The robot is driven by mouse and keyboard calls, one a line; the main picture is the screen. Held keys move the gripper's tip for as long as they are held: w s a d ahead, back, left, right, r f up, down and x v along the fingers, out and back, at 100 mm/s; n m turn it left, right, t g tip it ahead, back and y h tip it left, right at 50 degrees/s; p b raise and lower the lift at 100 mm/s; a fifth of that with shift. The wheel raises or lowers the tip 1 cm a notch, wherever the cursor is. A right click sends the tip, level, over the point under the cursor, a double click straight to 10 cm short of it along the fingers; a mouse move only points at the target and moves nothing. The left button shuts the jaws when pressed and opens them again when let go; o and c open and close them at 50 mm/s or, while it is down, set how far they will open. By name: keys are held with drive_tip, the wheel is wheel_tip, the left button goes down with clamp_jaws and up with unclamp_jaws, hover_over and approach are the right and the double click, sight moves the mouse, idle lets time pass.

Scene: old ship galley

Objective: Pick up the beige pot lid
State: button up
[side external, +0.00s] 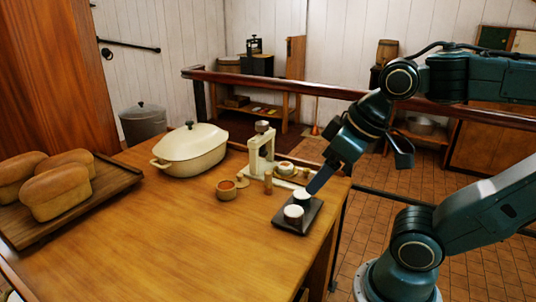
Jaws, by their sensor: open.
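The beige pot lid (182,141) sits on a beige oval pot (190,163) at the back of the wooden table. A dark knob (189,124) stands at the lid's middle. My gripper (315,184) is open, far to the right of the lid and lower in the picture. It points down and left over the small dark tray near the table's right edge. Only one finger shows clearly, beside the white cups; I cannot tell whether it touches them.
A dark tray (283,225) holds white cups (293,213). A cream press (253,155) and a small wooden bowl (227,189) stand between my gripper and the pot. A wooden board (110,193) with bread loaves (57,193) is at left. The front middle of the table is clear.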

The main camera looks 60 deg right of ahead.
drive_tip(key=o, duration=0.4)
drive_tip(key=shift+o, duration=0.2)
drive_tip(key=w+d+r+m+g, duration=0.1)
drive_tip(key=w+d+m, duration=0.2)
drive_tip(key=w, duration=0.4)
drive_tip(key=w+d+r+m+g+h, duration=0.1)
drive_tip(key=w+d+r+m, duration=0.2)
drive_tip(key=w, duration=0.4)
drive_tip(key=w+d+m+g, duration=0.1)
drive_tip(key=w+d+m, duration=0.25)
drive_tip(key=w, duration=0.35)
drive_tip(key=w+d+f+m+g, duration=0.2)
drive_tip(key=w+d+f+m, duration=0.8)
drive_tip(key=w+d+f, duration=0.3)
wheel_tip(320, 180, down, 2)
drive_tip(key=w, duration=0.2)
drive_tip(key=shift+w+f+m+g, duration=0.2)
drive_tip(key=shift+w+m+g, duration=0.15)
drive_tip(key=shift+w+g, duration=0.05)
drive_tip(key=shift+d+f, duration=0.1)
